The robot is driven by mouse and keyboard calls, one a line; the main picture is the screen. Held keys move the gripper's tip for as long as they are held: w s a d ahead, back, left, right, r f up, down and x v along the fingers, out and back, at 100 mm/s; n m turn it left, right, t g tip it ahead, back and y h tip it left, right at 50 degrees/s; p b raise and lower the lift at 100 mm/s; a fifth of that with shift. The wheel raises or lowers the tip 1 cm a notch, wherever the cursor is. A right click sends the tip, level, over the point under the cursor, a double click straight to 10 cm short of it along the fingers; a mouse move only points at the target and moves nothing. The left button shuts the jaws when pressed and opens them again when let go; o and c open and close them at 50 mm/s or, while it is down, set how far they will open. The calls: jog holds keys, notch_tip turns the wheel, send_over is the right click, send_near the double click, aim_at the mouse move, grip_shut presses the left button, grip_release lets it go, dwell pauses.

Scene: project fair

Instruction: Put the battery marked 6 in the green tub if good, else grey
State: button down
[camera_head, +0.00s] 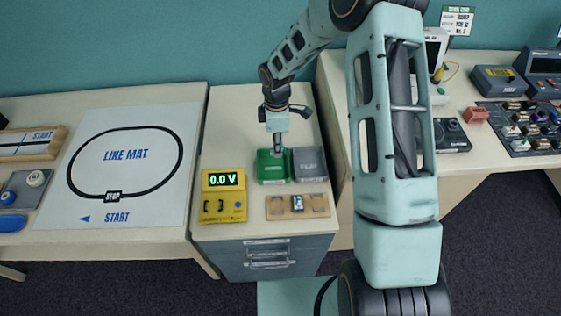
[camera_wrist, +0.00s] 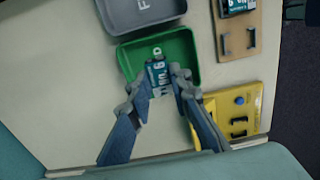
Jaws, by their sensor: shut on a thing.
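My gripper (camera_wrist: 160,80) is shut on a dark teal battery (camera_wrist: 157,74) with pale print; I cannot read its number for certain. The battery is held over the green tub (camera_wrist: 127,67), within its outline in the wrist view; I cannot tell whether it touches the floor. In the head view my gripper (camera_head: 278,148) points down at the green tub (camera_head: 273,181). The grey tub (camera_head: 311,178), with lettering that looks like FLAT, stands right beside it. The yellow tester (camera_head: 224,207) reads 0.0 V, and its cradle looks empty.
A wooden rack (camera_head: 275,207) in front of the tubs holds another battery (camera_head: 297,202) in its middle place. A line mat (camera_head: 125,165) lies on the left table. Electronics stand on the right table. Clear counter lies behind the tubs.

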jog(key=shift+w+d+f, duration=0.15)
jog(key=shift+w, duration=0.05)
jog(key=shift+f+b, duration=1.85)
jog(key=shift+f, duration=1.1)
jog(key=c, duration=1.7)
grip_release()
jog(key=shift+r, duration=0.2)
notch_tip(320, 180, up, 12)
jog(key=shift+f, duration=0.1)
